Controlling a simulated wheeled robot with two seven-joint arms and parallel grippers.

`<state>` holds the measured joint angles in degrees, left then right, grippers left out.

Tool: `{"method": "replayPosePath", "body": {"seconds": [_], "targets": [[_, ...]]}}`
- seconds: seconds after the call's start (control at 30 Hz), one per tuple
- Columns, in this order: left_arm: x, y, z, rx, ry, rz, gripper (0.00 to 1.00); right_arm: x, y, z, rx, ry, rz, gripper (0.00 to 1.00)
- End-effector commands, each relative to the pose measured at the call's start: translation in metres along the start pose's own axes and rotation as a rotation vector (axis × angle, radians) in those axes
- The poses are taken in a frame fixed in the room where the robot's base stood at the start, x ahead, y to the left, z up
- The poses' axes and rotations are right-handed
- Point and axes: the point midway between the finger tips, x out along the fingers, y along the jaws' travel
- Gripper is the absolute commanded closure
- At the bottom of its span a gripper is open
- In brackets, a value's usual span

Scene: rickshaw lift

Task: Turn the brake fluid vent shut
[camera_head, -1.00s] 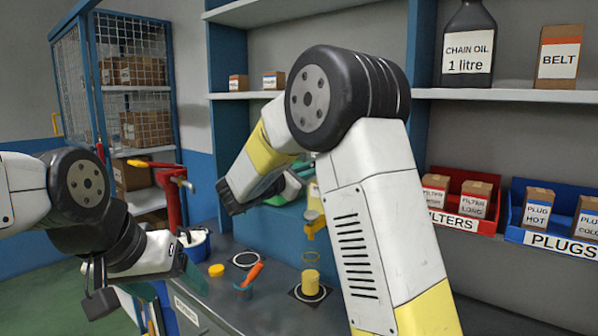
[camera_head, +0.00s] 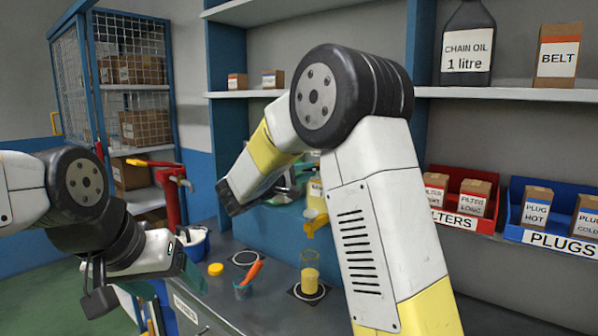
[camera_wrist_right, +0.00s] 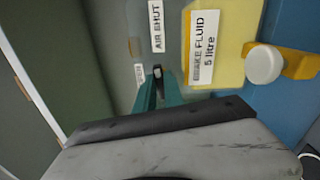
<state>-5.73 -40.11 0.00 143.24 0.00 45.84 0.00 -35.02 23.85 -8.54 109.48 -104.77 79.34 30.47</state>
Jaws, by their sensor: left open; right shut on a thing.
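The yellow brake fluid container (camera_wrist_right: 222,45) fills the upper middle of the right wrist view, with its label and a white round knob (camera_wrist_right: 264,64) on a yellow fitting. Beside it is a grey plate with labels that seem to read "AIR SHUT" and "OPEN". My right gripper (camera_wrist_right: 157,88) is shut on a small dark piece, apparently the vent lever (camera_wrist_right: 157,71), in front of this plate. In the head view my right arm hides most of the container; its yellow tap (camera_head: 316,225) shows. My left gripper (camera_head: 188,270) is open and empty, at the bench's left end.
A clear glass with yellow fluid (camera_head: 309,277) stands on the bench below the tap. Red (camera_head: 465,203) and blue bins (camera_head: 550,220) are at right.

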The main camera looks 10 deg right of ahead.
Motion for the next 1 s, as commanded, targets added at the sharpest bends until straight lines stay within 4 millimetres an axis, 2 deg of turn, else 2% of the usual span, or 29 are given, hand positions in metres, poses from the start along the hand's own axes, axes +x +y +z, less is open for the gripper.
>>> {"method": "replayPosePath", "body": {"seconds": [0.4, 0.9, 0.93, 1.0], "targets": [[0.0000, 0.0000, 0.0000, 0.000, 0.000, 0.000, 0.26, -0.0007, -0.0022, -0.0004, 0.158, 0.001, -0.002, 1.00], [0.0000, 0.0000, 0.0000, 0.000, 0.000, 0.000, 0.26, -0.0008, -0.0026, -0.0005, 0.174, 0.001, -0.003, 1.00], [0.0000, 0.0000, 0.0000, 0.000, 0.000, 0.000, 0.26, -0.0008, -0.0025, -0.0006, 0.174, 0.001, -0.003, 0.81], [0.0000, 0.0000, 0.0000, 0.000, 0.000, 0.000, 0.26, -0.0007, -0.0023, -0.0006, 0.174, 0.001, -0.003, 0.68]]}}
